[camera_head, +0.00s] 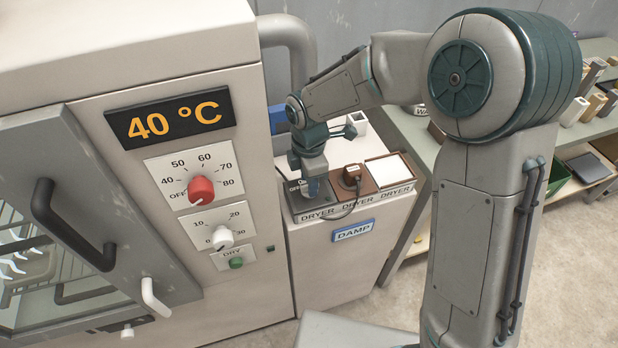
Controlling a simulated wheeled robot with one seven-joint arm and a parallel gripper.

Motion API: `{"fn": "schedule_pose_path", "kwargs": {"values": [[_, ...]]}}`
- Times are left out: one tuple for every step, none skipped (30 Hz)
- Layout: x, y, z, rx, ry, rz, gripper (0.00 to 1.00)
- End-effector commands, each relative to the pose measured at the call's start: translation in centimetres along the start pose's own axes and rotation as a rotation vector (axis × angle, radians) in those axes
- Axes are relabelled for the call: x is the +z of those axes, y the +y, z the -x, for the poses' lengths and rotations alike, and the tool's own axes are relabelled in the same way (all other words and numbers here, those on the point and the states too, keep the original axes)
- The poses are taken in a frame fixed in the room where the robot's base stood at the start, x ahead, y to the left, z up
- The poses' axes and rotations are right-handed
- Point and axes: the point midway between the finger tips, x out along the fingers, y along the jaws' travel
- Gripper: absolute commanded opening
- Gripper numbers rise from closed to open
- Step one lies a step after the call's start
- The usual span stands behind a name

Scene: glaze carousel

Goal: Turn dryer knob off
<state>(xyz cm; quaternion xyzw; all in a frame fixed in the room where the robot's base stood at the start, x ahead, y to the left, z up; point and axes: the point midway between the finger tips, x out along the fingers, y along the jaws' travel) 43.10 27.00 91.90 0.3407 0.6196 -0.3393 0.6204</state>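The red dryer knob (201,189) sits on a white dial plate (170,168) marked OFF and 40 to 80, on the front of the pale dryer (120,75). A light mark shows at the knob's lower left, toward the OFF side; its exact setting is too small to tell. The display (170,117) above reads 40 °C. My gripper (313,190) points down over the left section of the top of a small cabinet (340,265), right of the dryer and well apart from the knob. Its fingertips are small and partly hidden, so I cannot tell whether they hold anything.
A white timer knob (222,238) and a green DRY button (236,263) are below the red knob. A dark door handle (70,225) and white lever (153,298) stick out at left. A brown corded object (351,176) stands beside my gripper. Shelves (600,110) stand at right.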

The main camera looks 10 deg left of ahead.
Motion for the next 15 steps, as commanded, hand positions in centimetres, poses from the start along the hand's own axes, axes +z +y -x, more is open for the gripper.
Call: {"fn": "schedule_pose_path", "kwargs": {"values": [[0.0,0.0,0.0,-0.001,0.0,-0.001,0.37],[0.0,0.0,0.0,-0.001,0.0,-0.001,0.37],[0.0,0.0,0.0,-0.001,0.0,-0.001,0.37],[0.0,0.0,0.0,-0.001,0.0,-0.001,0.37],[0.0,0.0,0.0,-0.001,0.0,-0.002,0.37],[0.1,0.0,0.0,-0.001,0.0,-0.002,0.37],[0.1,0.0,0.0,-0.001,0.0,-0.002,0.37],[0.1,0.0,0.1,-0.001,0.0,-0.002,0.37],[0.1,0.0,0.4,0.0,0.0,-0.003,0.37],[0.1,0.0,0.6,0.0,-0.001,-0.003,0.37],[0.1,0.0,1.0,0.0,-0.001,-0.003,0.37],[0.1,0.0,1.5,0.001,-0.001,-0.004,0.37],[0.1,0.0,2.0,0.002,-0.001,-0.004,0.37],[0.1,0.0,2.6,0.003,-0.001,-0.004,0.37],[0.1,0.1,3.5,0.004,0.0,-0.003,0.37]]}}
